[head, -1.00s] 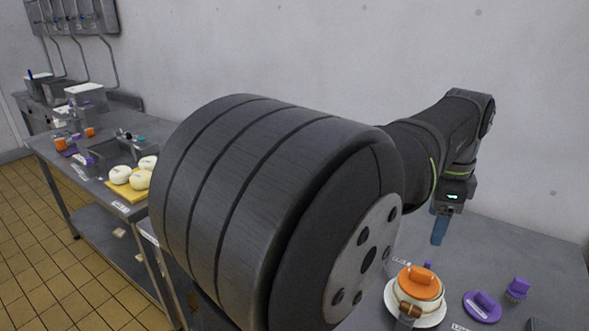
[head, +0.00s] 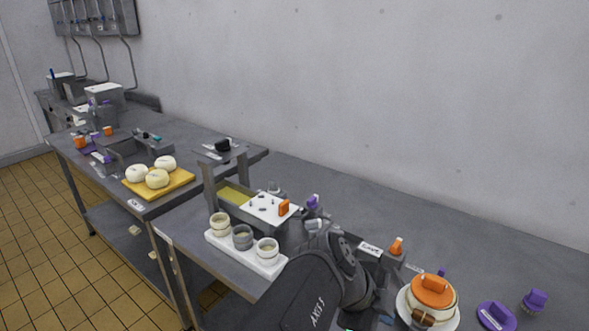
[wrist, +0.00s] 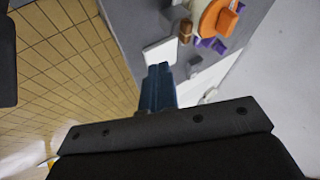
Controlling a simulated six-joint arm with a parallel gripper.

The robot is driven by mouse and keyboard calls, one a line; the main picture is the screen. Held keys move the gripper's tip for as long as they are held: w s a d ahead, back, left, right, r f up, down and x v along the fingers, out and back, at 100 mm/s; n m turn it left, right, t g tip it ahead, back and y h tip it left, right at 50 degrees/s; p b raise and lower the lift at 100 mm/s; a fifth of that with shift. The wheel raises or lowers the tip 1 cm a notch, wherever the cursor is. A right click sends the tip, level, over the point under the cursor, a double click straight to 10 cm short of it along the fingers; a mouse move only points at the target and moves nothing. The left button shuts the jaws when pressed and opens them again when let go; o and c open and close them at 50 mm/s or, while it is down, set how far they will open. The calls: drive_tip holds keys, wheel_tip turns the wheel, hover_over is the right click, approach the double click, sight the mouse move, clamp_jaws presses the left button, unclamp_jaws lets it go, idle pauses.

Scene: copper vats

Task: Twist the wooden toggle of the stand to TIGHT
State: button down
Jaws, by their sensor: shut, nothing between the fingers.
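My gripper (wrist: 159,72) shows in the wrist view with its blue fingers together and nothing between them. In the head view it is mostly hidden behind my arm. A small brown wooden-looking piece (wrist: 186,31), which may be the toggle, is beyond the fingertips, apart from them, beside the orange-topped pot (wrist: 214,17). In the head view this piece (head: 423,318) is at the bottom edge, in front of the orange-topped pot (head: 432,292). I cannot make out the stand, its TIGHT mark or which way the toggle is turned.
The pot rests on a white plate (head: 404,315). Purple pieces (head: 496,316) (head: 535,299) lie to its right. A grey fixture with an orange knob (head: 396,246) stands behind my arm. A white tray with several cups (head: 221,243) is left of my arm. The bench towards the wall is clear.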

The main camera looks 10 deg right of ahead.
sight(412, 316)
drive_tip(key=x, duration=0.3)
drive_tip(key=w+x, duration=0.1)
drive_tip(key=x, duration=0.3)
drive_tip(key=d+x, duration=0.1)
drive_tip(key=x, duration=0.3)
drive_tip(key=shift+w+r, duration=0.3)
drive_tip(key=shift+w+d, duration=0.55)
drive_tip(key=shift+w, duration=0.75)
idle(0.4)
drive_tip(key=shift+w+d+m+g+y, duration=0.1)
drive_tip(key=shift+w+d+m+g, duration=0.45)
drive_tip(key=shift+m, duration=0.45)
drive_tip(key=shift+w+d+m+g+y, duration=0.1)
drive_tip(key=shift+w+d+m+g, duration=0.25)
drive_tip(key=shift+m+g, duration=0.5)
drive_tip(key=shift+w+d+m+g+y, duration=0.1)
drive_tip(key=shift+w+d+m+g, duration=0.35)
drive_tip(key=shift+m, duration=0.7)
drive_tip(key=shift+w+a, duration=0.1)
drive_tip(key=shift+a, duration=0.05)
